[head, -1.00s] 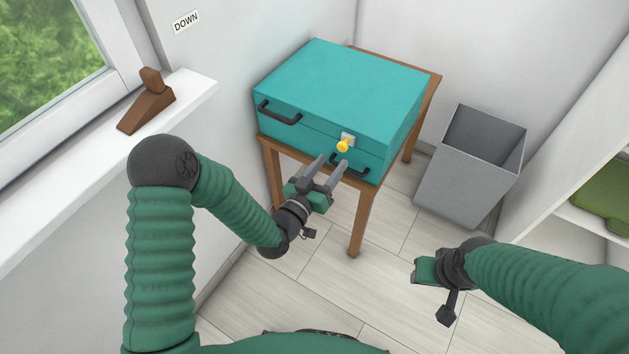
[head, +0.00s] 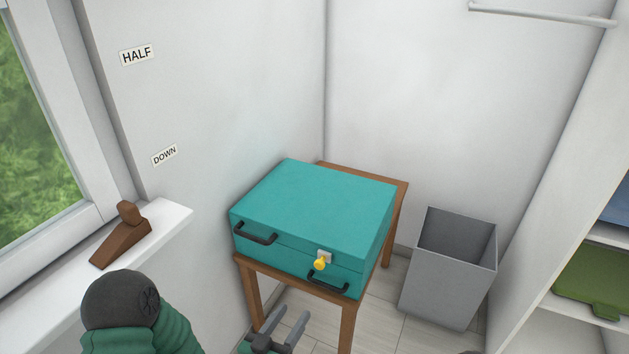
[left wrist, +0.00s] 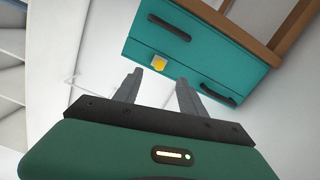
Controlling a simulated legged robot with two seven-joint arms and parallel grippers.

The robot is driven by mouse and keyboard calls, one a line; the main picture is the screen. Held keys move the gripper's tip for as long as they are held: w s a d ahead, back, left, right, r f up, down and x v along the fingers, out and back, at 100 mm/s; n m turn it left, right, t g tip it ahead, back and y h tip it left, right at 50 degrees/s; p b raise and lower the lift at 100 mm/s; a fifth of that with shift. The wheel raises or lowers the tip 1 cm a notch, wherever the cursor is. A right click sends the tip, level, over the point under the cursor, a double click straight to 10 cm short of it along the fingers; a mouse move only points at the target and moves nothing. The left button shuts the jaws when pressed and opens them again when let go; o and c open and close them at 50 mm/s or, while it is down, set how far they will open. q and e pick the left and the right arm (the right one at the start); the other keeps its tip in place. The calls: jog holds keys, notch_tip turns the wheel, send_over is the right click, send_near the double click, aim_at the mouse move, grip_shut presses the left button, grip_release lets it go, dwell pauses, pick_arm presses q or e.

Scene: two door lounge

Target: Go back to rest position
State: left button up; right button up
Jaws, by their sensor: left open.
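A teal case (head: 315,208) with two black handles and a yellow knob (head: 320,263) on its front sits closed on a small wooden table (head: 347,322). My left gripper (head: 291,313) is at the bottom edge of the head view, in front of the table and below the case. Its jaws are open and empty. In the left wrist view the left gripper (left wrist: 160,78) shows two spread fingers with nothing between them, apart from the case (left wrist: 190,60). My right gripper is not in view.
A grey bin (head: 447,280) stands on the floor right of the table. A brown wedge (head: 122,238) lies on the window sill at left. White shelves with a green item (head: 592,283) stand at right. Wall labels read HALF (head: 136,55) and DOWN (head: 165,155).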

pick_arm(q)
jog(key=s+a+f+m+g+y, duration=0.1)
jog(key=s+a+f+g+y, duration=0.2)
jog(key=a+f+g+y, duration=0.3)
jog(key=s+a+r+n+g, duration=0.35)
jog(key=s+a+g, duration=0.2)
jog(key=s, duration=0.55)
notch_tip(320, 180, up, 26)
jog(key=s+g+p, duration=0.1)
jog(key=s+p, duration=0.1)
jog(key=p, duration=2.2)
jog(key=shift+d+g+y+p, duration=0.2)
jog(key=shift+g+y+p, duration=0.15)
jog(key=shift+y+p, duration=0.05)
jog(key=shift+m, duration=0.25)
